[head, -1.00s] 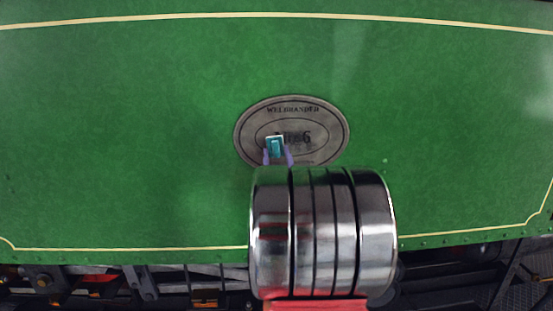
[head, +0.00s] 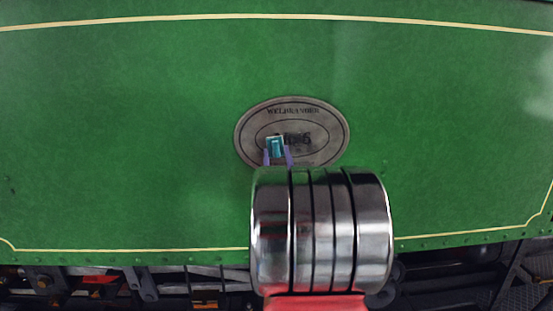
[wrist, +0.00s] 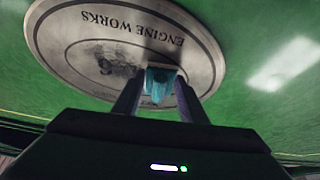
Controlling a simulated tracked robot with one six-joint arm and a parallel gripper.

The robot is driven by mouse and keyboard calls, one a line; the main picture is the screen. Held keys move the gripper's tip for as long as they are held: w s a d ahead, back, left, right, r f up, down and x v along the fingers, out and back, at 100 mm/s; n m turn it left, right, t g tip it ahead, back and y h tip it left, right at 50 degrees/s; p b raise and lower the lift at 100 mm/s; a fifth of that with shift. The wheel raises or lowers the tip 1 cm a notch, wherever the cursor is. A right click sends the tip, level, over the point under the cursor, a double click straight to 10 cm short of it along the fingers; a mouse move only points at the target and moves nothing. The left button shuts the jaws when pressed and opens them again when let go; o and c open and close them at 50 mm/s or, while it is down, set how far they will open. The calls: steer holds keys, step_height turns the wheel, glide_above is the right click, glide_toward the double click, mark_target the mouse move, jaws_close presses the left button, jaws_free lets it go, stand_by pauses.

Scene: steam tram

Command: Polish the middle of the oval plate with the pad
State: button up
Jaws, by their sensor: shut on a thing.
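The oval plate (head: 322,118) is grey metal with dark lettering and an inner ring, fixed on the green panel. In the wrist view the oval plate (wrist: 75,45) appears upside down, with "ENGINE WORKS" readable. My gripper (head: 277,155) is shut on the pad (head: 275,146), a small teal block with a pale edge. The pad lies over the plate's middle, a little left of its centre, hiding part of the number. In the wrist view my gripper (wrist: 158,90) has the pad (wrist: 159,82) between its two fingers, in front of the plate; I cannot tell whether it touches.
The green panel (head: 130,140) is wide and flat, with cream lining and rivets near its lower edge. Dark running gear (head: 150,285) lies below it. The panel around the plate is clear. A bright glare patch (wrist: 283,65) shows on the panel in the wrist view.

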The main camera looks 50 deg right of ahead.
steer(key=shift+w+d, duration=0.4)
steer(key=shift+d, duration=0.05)
stand_by(0.4)
steer(key=shift+s, duration=0.1)
steer(key=s+d, duration=0.2)
steer(key=shift+s+d, duration=0.1)
steer(key=shift+s, duration=0.2)
stand_by(0.5)
steer(key=shift+s+d, duration=1.3)
steer(key=shift+s+d, duration=1.1)
steer(key=shift+s, duration=0.25)
